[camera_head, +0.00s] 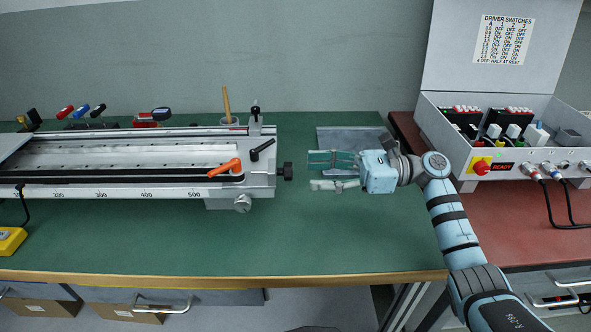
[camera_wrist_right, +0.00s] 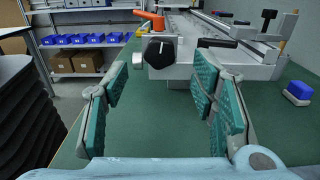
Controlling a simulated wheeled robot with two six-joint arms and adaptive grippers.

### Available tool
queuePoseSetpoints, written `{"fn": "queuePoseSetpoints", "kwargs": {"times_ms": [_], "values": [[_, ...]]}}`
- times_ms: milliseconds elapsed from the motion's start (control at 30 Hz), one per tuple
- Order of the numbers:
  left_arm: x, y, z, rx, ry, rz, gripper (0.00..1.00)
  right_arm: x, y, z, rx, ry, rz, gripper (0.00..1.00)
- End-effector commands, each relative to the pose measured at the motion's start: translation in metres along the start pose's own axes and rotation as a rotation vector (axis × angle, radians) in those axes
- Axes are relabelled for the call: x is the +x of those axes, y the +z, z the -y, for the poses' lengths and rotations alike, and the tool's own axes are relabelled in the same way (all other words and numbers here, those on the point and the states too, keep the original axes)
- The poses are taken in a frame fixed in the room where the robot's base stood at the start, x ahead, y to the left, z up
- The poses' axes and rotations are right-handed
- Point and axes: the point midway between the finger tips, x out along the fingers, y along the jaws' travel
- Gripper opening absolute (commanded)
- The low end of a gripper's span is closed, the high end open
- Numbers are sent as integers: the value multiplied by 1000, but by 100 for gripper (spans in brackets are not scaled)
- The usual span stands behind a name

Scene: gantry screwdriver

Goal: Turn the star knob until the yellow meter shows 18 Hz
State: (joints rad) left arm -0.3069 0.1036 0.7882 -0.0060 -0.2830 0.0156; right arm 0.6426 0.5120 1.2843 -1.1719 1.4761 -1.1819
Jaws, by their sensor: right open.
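The black star knob (camera_head: 286,171) sticks out from the right end of the long metal rail unit. It also shows in the right wrist view (camera_wrist_right: 160,48), with a small white mark on its face. My right gripper (camera_head: 311,172) is open and empty to the right of the knob, with its fingers pointing at it and a small gap between. In the right wrist view the knob lies ahead, between the green finger pads. The yellow meter (camera_head: 12,241) is partly cut off at the left edge of the head view; its reading is not legible. My left gripper is not in view.
The rail unit (camera_head: 230,190) has an orange lever (camera_head: 225,168), a black lever (camera_head: 262,149) and a silver knob (camera_head: 242,203). A grey plate (camera_head: 350,136) lies behind my gripper. An open control box (camera_head: 520,168) stands right. The green bench front is clear.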

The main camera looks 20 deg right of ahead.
Motion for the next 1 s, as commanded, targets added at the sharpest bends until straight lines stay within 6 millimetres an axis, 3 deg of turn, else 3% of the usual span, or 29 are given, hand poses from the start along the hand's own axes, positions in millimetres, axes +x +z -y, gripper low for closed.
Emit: {"fn": "queuePoseSetpoints", "kwargs": {"times_ms": [100, 200, 567, 867, 1000], "values": [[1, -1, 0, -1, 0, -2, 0, 29, 0, 0, -1, 3, 3, 52], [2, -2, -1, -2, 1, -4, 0, 44, 0, 0, -1, 2, 2, 52], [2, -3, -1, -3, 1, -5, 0, 54, 0, 0, 0, 2, 0, 52], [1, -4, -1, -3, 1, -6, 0, 53, 0, 0, 0, 2, 0, 4], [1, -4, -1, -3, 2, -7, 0, 52, 0, 1, 4, 1, 0, 5]]}}
